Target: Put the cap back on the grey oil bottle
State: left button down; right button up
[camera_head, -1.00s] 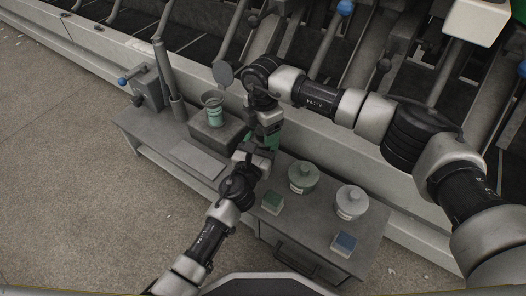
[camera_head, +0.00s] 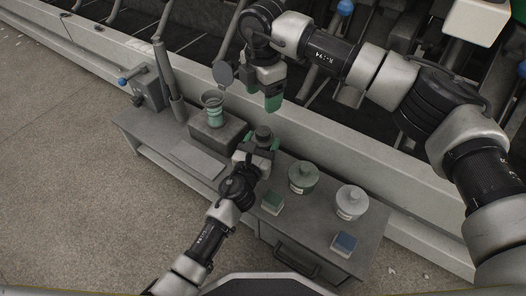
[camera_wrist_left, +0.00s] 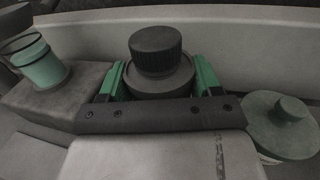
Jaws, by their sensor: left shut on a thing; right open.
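The grey oil bottle (camera_wrist_left: 161,83) stands between the green fingers of my left gripper (camera_wrist_left: 162,88), which is shut on it. In the head view the bottle's cap (camera_head: 263,132) shows just beyond my left gripper (camera_head: 261,145). The dark ribbed cap (camera_wrist_left: 155,48) sits on top of the bottle, over its neck; I cannot tell how tight it is. My right gripper (camera_head: 273,101) is open and empty, above and apart from the cap, pointing down. The bottle's lower body is hidden behind my left gripper.
A green lidded pot (camera_head: 303,178) and a white lidded pot (camera_head: 351,202) stand to the right on the bench (camera_head: 300,238). A green box (camera_head: 272,203) and a blue box (camera_head: 344,244) lie nearer. A grey block (camera_head: 216,137) carries a green cup (camera_head: 213,112) at left.

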dwell(0.3)
pick_arm(q)
jog(key=shift+c, duration=0.6)
grip_release()
jog(key=shift+s, duration=0.1)
jog(key=p+v, duration=0.1)
jog(key=v, duration=0.9)
jog(key=shift+s+a, duration=0.1)
jog(key=shift+s, duration=0.2)
